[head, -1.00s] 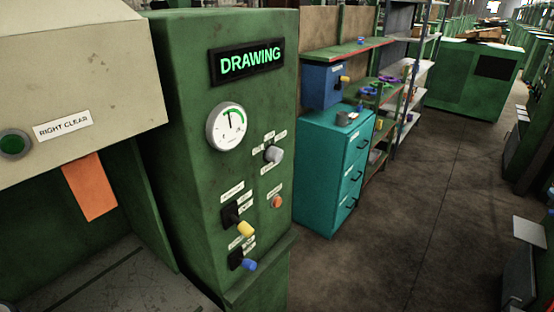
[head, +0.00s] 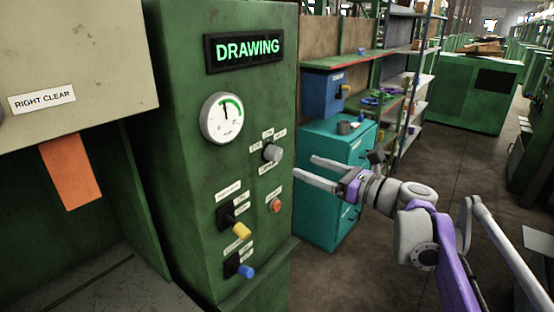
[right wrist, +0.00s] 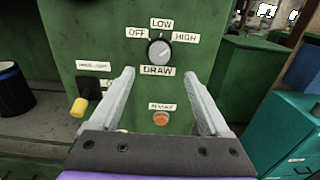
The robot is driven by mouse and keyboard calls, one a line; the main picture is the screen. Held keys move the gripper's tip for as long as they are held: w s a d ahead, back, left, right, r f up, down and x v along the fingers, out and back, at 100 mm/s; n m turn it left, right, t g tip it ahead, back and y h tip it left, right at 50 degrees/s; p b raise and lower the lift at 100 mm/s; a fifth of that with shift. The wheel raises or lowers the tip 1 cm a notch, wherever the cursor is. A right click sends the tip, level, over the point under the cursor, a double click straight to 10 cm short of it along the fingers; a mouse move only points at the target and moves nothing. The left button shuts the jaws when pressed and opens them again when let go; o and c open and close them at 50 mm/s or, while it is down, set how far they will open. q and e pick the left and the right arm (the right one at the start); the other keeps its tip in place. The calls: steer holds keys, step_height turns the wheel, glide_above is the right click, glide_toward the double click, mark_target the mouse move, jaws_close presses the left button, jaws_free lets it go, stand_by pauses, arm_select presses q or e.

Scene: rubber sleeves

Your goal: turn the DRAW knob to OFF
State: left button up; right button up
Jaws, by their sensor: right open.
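The DRAW knob (head: 272,153) is a round grey knob on the green machine panel. In the right wrist view the knob (right wrist: 159,52) has labels OFF at its left, LOW above, HIGH at its right and DRAW below. Its exact pointing direction is too small to tell. My right gripper (head: 290,167) is open and empty, its two pale fingers reaching left toward the panel, just below the knob. In the right wrist view the fingertips (right wrist: 158,73) stand apart either side of and below the knob, not touching it. My left gripper is not in view.
An orange-red button (head: 276,205) sits below the knob. Yellow (head: 241,230) and blue (head: 246,271) handles stick out lower left. A gauge (head: 222,117) and lit DRAWING sign (head: 243,49) are above. A teal cabinet (head: 327,218) stands behind my right gripper.

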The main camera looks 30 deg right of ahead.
mark_target(279, 156)
steer(key=x, duration=0.9)
steer(key=shift+a, duration=0.1)
jaws_close()
